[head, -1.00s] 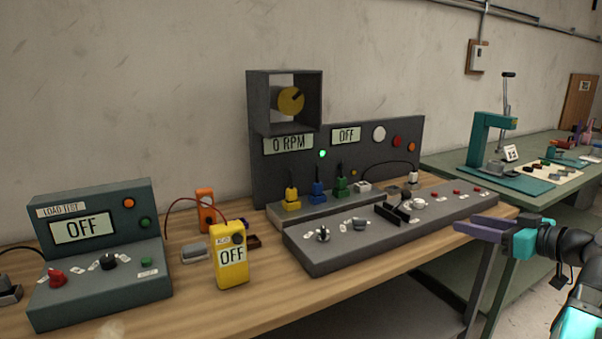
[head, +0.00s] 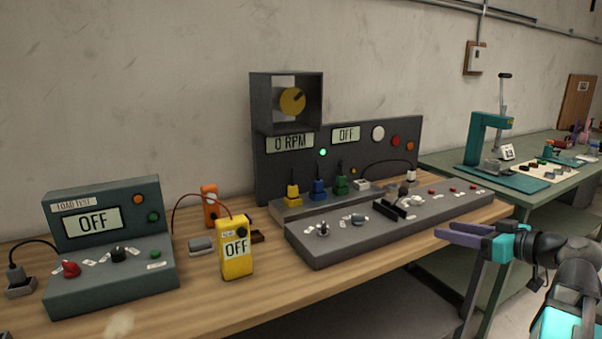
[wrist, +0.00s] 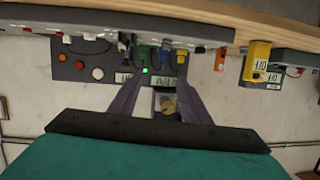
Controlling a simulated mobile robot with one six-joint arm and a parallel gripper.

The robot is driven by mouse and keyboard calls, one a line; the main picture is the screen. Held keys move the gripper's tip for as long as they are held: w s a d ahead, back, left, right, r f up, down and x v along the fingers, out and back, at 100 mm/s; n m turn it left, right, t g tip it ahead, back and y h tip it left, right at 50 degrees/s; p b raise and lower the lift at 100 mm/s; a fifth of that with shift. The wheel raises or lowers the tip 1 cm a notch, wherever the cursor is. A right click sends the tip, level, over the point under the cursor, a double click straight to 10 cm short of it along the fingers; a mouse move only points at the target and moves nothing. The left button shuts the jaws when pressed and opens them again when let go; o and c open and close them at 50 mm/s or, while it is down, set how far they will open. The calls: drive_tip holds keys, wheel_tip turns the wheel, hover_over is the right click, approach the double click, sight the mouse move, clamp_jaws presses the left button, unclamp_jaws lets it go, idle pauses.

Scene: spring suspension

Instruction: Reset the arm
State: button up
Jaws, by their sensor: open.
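My gripper (head: 470,236) is at the right in the head view, in front of the wooden bench's right front edge. Its purple fingers point left, and nothing is between them. The wrist view is upside down and shows the two fingers (wrist: 155,98) spread apart, with the dark control panel (wrist: 75,67) beyond them. My gripper touches nothing that I can see.
The wooden bench (head: 190,320) holds a load test box (head: 105,280), a yellow meter (head: 237,262) and a sloped grey console (head: 340,245) with knobs. A green bench with a teal press (head: 487,140) stands behind my arm at right.

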drive_tip(key=w+a+f+g+y+p, duration=0.1)
drive_tip(key=w+a+f+g, duration=0.15)
drive_tip(key=a+f, duration=0.6)
drive_tip(key=w+a+f+g+y+p, duration=0.1)
drive_tip(key=a+f+g+p, duration=0.15)
drive_tip(key=a+f, duration=0.6)
drive_tip(key=s+a+f+g+p, duration=0.1)
drive_tip(key=s+a+f+g, duration=0.25)
drive_tip(key=f, duration=0.75)
drive_tip(key=s+a+f+g, duration=0.2)
drive_tip(key=s+a+f, duration=0.3)
drive_tip(key=f, duration=0.7)
drive_tip(key=s+a+f+m+g+h+p, duration=0.25)
drive_tip(key=s+f+g+h, duration=0.3)
drive_tip(key=s+f, duration=1.4)
drive_tip(key=s+d+f+m+g+h, duration=0.2)
drive_tip(key=s+d+f+m+h, duration=0.1)
drive_tip(key=s+d, duration=0.5)
wheel_tip(320, 180, down, 2)
drive_tip(key=shift+s+d+h, duration=0.15)
drive_tip(key=shift+s+h, duration=0.2)
drive_tip(key=shift+h, duration=0.4)
